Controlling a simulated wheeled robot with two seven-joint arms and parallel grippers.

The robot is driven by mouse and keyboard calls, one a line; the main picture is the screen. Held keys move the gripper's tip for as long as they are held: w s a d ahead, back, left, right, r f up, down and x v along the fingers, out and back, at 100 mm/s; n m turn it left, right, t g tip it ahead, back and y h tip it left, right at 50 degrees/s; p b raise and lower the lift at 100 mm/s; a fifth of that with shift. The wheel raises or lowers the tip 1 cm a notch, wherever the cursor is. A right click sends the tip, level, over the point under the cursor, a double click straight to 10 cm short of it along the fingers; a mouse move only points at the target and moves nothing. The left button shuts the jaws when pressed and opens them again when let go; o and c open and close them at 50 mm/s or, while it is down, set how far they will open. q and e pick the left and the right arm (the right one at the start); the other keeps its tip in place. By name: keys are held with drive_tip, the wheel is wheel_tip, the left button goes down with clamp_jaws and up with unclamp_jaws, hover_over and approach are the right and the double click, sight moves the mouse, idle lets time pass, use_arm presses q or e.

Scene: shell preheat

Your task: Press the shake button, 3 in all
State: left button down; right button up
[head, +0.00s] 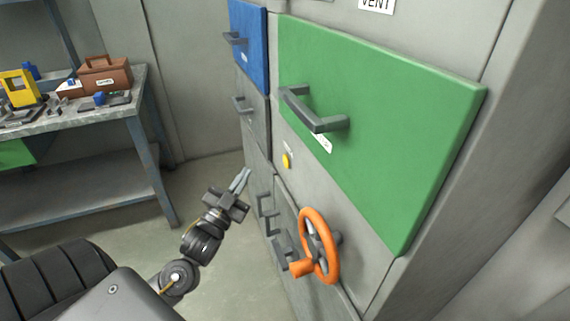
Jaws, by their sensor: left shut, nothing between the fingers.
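A small round yellow button (286,161) sits on the grey cabinet front, below the green door and above the orange handwheel; I cannot read any label for it. My left gripper (246,172) is shut and empty. In the picture it is left of the button and a little lower, with its fingertips pointing up towards the cabinet. A gap shows between the fingertips and the button. My right gripper is not in view.
The green door (390,125) has a grey handle (315,112). An orange handwheel (318,246) juts out below. A blue door (249,45) and several grey handles are to the left. A workbench (75,120) with a brown toolbox (104,74) stands far left. Floor between is clear.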

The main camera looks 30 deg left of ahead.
sight(287, 161)
use_arm(q)
drive_tip(key=n, duration=0.4)
drive_tip(key=n+g+y, duration=0.1)
drive_tip(key=n, duration=0.3)
drive_tip(key=a+n, duration=0.1)
drive_tip(key=n, duration=0.3)
drive_tip(key=shift+g, duration=0.3)
